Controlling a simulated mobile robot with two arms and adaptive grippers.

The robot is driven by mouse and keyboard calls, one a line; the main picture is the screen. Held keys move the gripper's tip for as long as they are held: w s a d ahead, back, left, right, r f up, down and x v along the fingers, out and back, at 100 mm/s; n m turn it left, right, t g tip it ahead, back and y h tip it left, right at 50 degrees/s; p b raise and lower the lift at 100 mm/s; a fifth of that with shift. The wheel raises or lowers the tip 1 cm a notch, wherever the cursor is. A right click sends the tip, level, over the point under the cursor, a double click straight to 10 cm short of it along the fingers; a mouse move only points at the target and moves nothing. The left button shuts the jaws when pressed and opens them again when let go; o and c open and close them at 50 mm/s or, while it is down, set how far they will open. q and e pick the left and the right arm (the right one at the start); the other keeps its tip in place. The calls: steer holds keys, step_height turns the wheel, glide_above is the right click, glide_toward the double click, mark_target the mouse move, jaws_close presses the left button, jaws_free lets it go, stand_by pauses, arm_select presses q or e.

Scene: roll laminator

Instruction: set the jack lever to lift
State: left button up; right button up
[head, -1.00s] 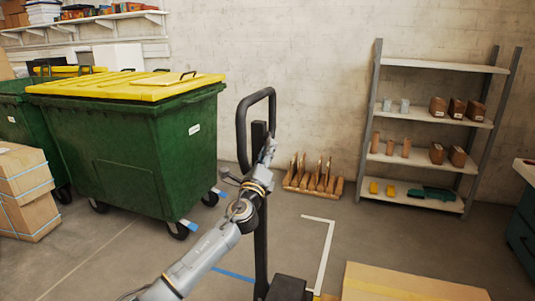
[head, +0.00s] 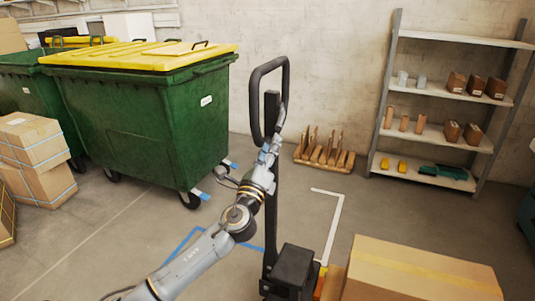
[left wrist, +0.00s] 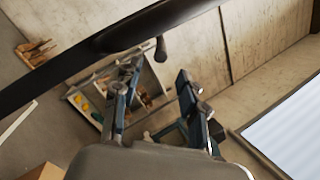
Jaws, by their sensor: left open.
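The pallet jack's black loop handle (head: 254,100) stands upright on its mast (head: 270,225) in the middle of the head view. In the left wrist view the handle (left wrist: 60,82) crosses the upper left as a dark bar. A short dark lever with a rounded knob (left wrist: 160,50) sticks out from under that bar. My left gripper (head: 281,112) is beside the lower right part of the loop. In the left wrist view its fingers (left wrist: 155,85) are spread and empty, with the knob just beyond the gap between them. Contact with the lever cannot be seen. My right gripper is not in view.
A cardboard box (head: 425,275) lies at the lower right, close to the jack's black base unit (head: 290,270). A green bin with a yellow lid (head: 150,120) stands left. A wooden rack (head: 325,155) and shelving (head: 445,90) stand by the wall.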

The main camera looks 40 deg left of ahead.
arm_select(q)
steer(key=shift+v, duration=1)
step_height(320, 180, down, 25)
steer(key=a+n+g+h+p, duration=0.1)
steer(key=a+n+g, duration=0.1)
steer(key=n+g, duration=0.35)
steer(key=s+d+f+n+g+h+p, duration=0.1)
steer(key=s+d+f+n+g, duration=0.15)
steer(key=s+f, duration=0.6)
steer(key=s+d+f+n+g+h+p, duration=0.1)
steer(key=s+f+n+g, duration=0.15)
steer(key=f, duration=1.15)
steer(key=s+d+f+n+g+h, duration=0.1)
steer(key=s+d+f+n+g, duration=0.15)
steer(key=s+f, duration=0.65)
steer(key=s+d+f+n+g+h, duration=0.1)
steer(key=s+d+f+n+g, duration=0.2)
steer(key=s+f, duration=0.5)
steer(key=s+d+f+n+g, duration=0.1)
steer(key=s+d, duration=0.2)
steer(key=s, duration=0.4)
steer(key=s+d+f+n+g+h+p, duration=0.1)
steer(key=s+d+f, duration=0.1)
steer(key=s, duration=0.6)
steer(key=s+d+f+n+g, duration=0.1)
steer(key=s+d, duration=0.3)
steer(key=s, duration=0.4)
steer(key=shift+s+f+n+g+p, duration=0.25)
steer(key=shift+n+g+p, duration=0.1)
steer(key=shift+n+g, duration=0.25)
